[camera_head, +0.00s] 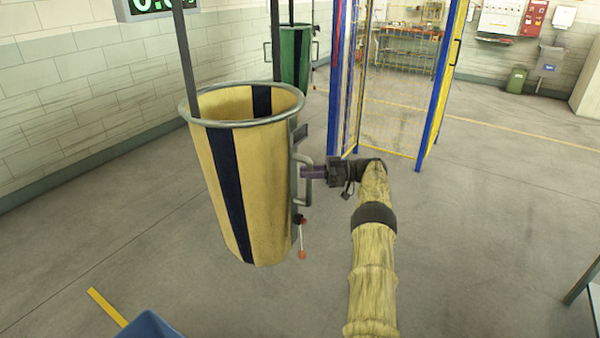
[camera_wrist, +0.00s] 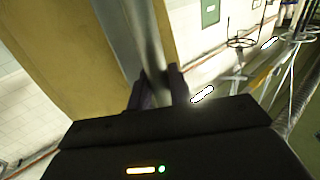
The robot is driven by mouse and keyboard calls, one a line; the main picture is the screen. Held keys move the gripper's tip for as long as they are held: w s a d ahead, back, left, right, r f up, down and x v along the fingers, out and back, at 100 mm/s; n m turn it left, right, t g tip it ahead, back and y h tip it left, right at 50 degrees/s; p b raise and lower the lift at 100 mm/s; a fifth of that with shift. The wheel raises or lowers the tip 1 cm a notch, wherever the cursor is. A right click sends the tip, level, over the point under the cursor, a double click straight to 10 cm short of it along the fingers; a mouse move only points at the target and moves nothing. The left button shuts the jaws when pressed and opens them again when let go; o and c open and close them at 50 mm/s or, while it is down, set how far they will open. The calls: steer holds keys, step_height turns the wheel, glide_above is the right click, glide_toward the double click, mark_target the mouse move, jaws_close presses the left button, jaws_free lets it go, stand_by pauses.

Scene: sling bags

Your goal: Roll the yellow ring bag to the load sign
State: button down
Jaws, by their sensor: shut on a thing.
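The yellow ring bag (camera_head: 222,170) hangs upright from dark straps, left of centre in the head view. It has a grey metal ring at its open top and dark blue vertical stripes. A metal handle (camera_head: 303,180) stands on its right side. My gripper (camera_head: 308,173) is shut on this handle, reaching from the right. In the wrist view, the dark fingers (camera_wrist: 158,90) close around a metal bar (camera_wrist: 146,45) beside the yellow cloth (camera_wrist: 55,60). A dark display with green digits (camera_head: 155,5) is cut off at the top left; I cannot tell whether it is the load sign.
A green bag (camera_head: 292,60) hangs behind the yellow one. A mesh fence (camera_head: 395,105) with blue and yellow posts stands behind my gripper. A blue object (camera_head: 150,327) shows at the bottom left near a yellow floor line (camera_head: 106,307). The right floor is mostly clear.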

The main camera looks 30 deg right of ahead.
steer(key=shift+w+d+r, duration=0.1)
steer(key=shift+w+d, duration=0.1)
steer(key=shift+d, duration=0.05)
steer(key=shift+a, duration=0.1)
